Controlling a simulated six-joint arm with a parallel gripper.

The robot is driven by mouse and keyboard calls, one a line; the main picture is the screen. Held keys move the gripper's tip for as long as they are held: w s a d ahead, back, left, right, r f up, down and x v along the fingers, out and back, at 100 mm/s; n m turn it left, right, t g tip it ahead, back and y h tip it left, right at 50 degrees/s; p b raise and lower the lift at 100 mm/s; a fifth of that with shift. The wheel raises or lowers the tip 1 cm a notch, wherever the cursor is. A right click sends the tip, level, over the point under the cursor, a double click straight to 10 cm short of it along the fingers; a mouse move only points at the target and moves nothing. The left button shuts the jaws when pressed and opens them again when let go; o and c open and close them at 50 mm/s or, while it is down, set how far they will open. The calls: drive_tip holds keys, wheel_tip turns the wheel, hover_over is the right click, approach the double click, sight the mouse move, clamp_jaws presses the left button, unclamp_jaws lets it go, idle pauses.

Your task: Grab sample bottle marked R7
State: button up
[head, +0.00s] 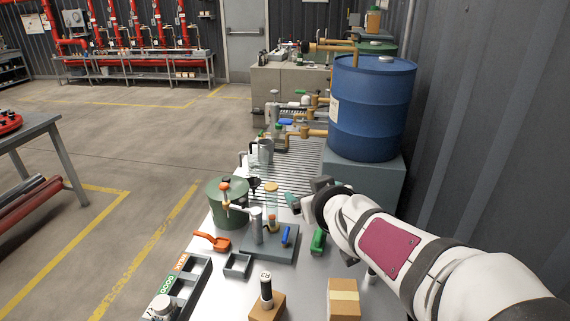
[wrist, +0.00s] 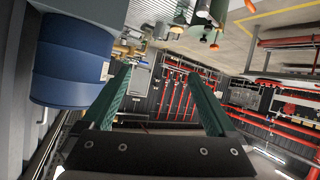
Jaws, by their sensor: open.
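I cannot read R7 for certain on any bottle. My gripper (head: 288,200) is over the bench, beyond and apart from both bottles. In the wrist view its green fingers (wrist: 160,74) are spread with nothing between them. No sample bottle is clear in the wrist view.
A blue drum (head: 370,105) stands behind my arm by the wall. A green container (head: 228,205), an orange scoop-like item (head: 212,241), a small grey box (head: 237,265) and a fixture on a grey plate (head: 268,248) crowd the bench. Another cardboard box (head: 343,300) stands at the front right.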

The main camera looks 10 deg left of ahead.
sight(171, 307)
drive_tip(key=s+a+f+n+g+y, duration=0.2)
drive_tip(key=a+n+y, duration=0.15)
drive_tip(key=a, duration=0.45)
drive_tip(key=s+a+f+n+g+y, duration=0.1)
drive_tip(key=s+a+n+g+y, duration=0.2)
drive_tip(key=a, duration=0.4)
drive_tip(key=s+a+f+n+g+y, duration=0.2)
drive_tip(key=s+a+f+n+g, duration=0.35)
drive_tip(key=s+a+g, duration=0.2)
wheel_tip(171, 307, down, 17)
drive_tip(key=d, duration=0.1)
drive_tip(key=shift+t, duration=0.45)
drive_tip(key=x, duration=1.2)
drive_tip(key=shift+s+d, duration=0.1)
drive_tip(key=shift+s, duration=0.15)
clamp_jaws()
